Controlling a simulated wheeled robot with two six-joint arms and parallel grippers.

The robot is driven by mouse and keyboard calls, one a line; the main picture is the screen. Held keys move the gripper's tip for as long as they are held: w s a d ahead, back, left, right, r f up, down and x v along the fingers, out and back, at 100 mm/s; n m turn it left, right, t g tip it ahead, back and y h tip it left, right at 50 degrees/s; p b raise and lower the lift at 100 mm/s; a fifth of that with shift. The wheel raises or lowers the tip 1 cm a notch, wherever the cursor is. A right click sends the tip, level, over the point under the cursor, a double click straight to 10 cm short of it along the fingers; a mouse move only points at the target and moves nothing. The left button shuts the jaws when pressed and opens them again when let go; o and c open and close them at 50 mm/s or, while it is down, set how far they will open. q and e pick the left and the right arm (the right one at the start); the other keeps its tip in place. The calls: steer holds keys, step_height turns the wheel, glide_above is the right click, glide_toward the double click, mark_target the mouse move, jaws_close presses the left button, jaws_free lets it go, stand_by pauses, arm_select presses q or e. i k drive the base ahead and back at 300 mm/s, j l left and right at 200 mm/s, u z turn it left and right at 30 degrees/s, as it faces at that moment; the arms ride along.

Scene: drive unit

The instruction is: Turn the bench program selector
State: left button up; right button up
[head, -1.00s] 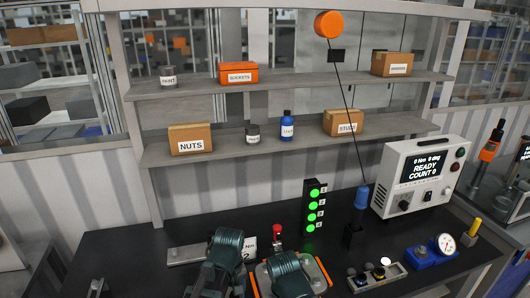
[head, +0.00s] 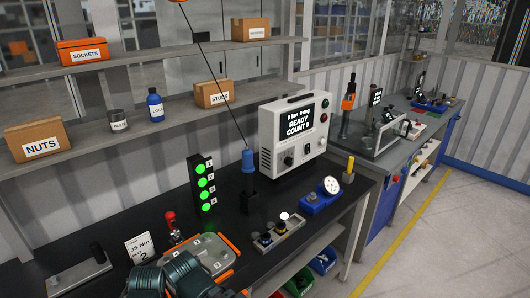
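The white bench controller (head: 282,122) stands at the back right of the black workbench. Its screen (head: 308,118) reads "0 Nm 0 deg READY COUNT 0". A dark selector knob (head: 288,161) sits low on its front face, with a smaller dark control (head: 307,148) to its right. The knob's exact pointing direction is too small to read. A red button (head: 324,103) and a dark button (head: 324,117) are on the right side of the face. Neither of my grippers is in view, and nothing touches the controller.
A blue-topped tool (head: 248,160) hangs from a cable left of the controller. A green-lit stack light (head: 204,182), a button strip (head: 275,235) and a blue-based gauge (head: 322,195) stand nearby. Dark green finned housings (head: 185,272) are near an orange-edged tray (head: 236,244). A shelf (head: 150,117) overhangs behind.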

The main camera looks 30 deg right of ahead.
mark_target(288, 161)
steer(key=i+l+z, duration=0.1)
steer(key=l, duration=0.75)
steer(key=i+l+z, duration=0.15)
steer(key=l, duration=0.3)
steer(key=i+l+z, duration=0.1)
steer(key=l, duration=0.3)
steer(key=i+l+z, duration=0.1)
steer(key=l, duration=0.3)
steer(key=i+l, duration=0.2)
steer(key=l, duration=0.2)
steer(key=i+l+z, duration=0.15)
steer(key=l, duration=0.25)
